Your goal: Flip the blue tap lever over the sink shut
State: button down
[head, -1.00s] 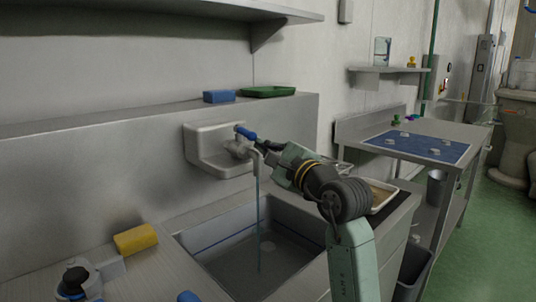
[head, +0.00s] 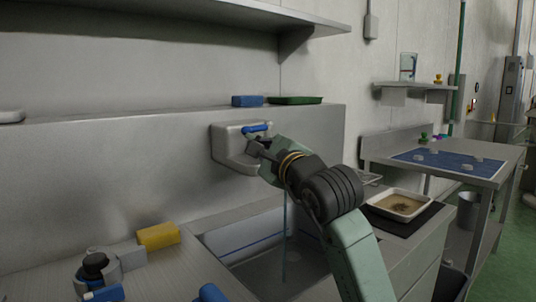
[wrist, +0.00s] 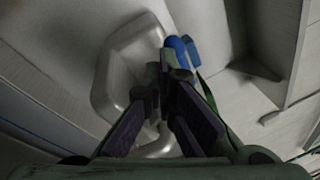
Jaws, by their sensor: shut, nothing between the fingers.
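The blue tap lever (head: 257,128) lies nearly level across the tap, at the front of the pale wall housing (head: 228,148) above the sink (head: 235,240). My gripper (head: 258,146) is shut and empty, just below the lever and in front of the tap body, hiding much of it. In the wrist view the shut fingertips (wrist: 168,72) are right beside the blue lever (wrist: 182,50); whether they touch it I cannot tell. A thin blue-grey water stream (head: 285,235) still falls into the sink.
A blue sponge (head: 247,101) and a green tray (head: 296,100) rest on the ledge above. A yellow sponge (head: 158,236) lies left of the sink. A shallow tray (head: 399,205) stands on the counter at right, beside my arm.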

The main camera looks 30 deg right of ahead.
jog(key=shift+w+a+b, duration=0.3)
jog(key=shift+w+b, duration=0.1)
jog(key=shift+w, duration=0.1)
jog(key=shift+w+a+b, duration=0.3)
jog(key=shift+w+b, duration=0.05)
jog(key=shift+w, duration=0.25)
